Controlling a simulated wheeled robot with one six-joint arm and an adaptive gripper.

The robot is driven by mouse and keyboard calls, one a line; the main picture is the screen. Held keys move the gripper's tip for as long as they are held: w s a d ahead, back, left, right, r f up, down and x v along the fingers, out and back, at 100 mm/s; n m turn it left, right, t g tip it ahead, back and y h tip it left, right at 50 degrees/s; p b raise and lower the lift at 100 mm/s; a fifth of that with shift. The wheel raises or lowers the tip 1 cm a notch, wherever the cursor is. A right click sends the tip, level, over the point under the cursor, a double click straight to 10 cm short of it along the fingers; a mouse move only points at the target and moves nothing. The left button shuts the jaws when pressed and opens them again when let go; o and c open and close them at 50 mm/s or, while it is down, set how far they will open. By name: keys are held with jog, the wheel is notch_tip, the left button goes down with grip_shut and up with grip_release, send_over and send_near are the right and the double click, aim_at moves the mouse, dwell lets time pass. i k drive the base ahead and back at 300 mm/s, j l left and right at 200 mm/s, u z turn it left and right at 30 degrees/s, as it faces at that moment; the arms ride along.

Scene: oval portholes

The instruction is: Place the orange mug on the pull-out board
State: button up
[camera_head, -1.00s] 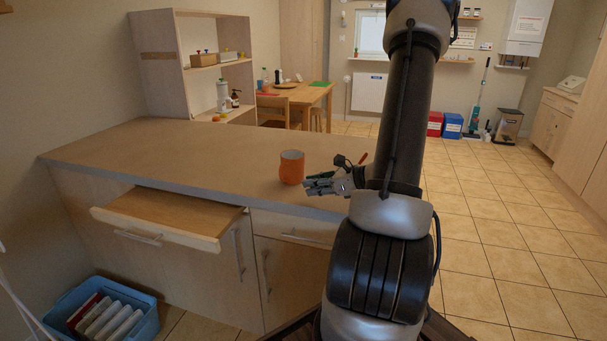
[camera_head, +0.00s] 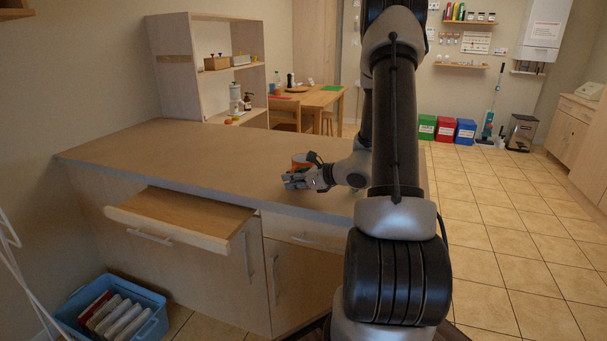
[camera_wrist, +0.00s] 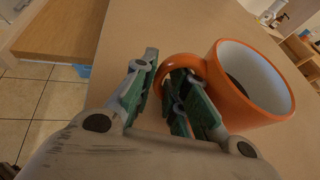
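The orange mug (camera_head: 301,159) stands upright on the long counter, partly hidden behind my gripper (camera_head: 297,181) in the head view. In the wrist view the mug (camera_wrist: 262,88) is at the right, its pale inside visible and its handle (camera_wrist: 183,61) pointing toward my gripper (camera_wrist: 166,68). The two green-padded fingers are apart. The outer side of the handle lies between them, and the right finger overlaps the handle loop. I see a gap beside the left finger. The pull-out board (camera_head: 182,212) sticks out from the counter front at the left, bare on top.
The counter top (camera_head: 190,150) is clear left of the mug. A shelf unit (camera_head: 184,70) stands at its back end. A blue crate (camera_head: 150,328) with upright items sits on the floor below the board.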

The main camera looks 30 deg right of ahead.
aim_at(183, 207)
jog(key=i+j, duration=0.15)
jog(key=j, duration=0.2)
jog(key=i+j, duration=0.1)
jog(key=j, duration=0.3)
jog(key=i+j, duration=0.15)
jog(key=j, duration=0.2)
jog(key=i+j, duration=0.1)
jog(key=j, duration=0.3)
jog(key=i+j, duration=0.15)
jog(key=j, duration=0.2)
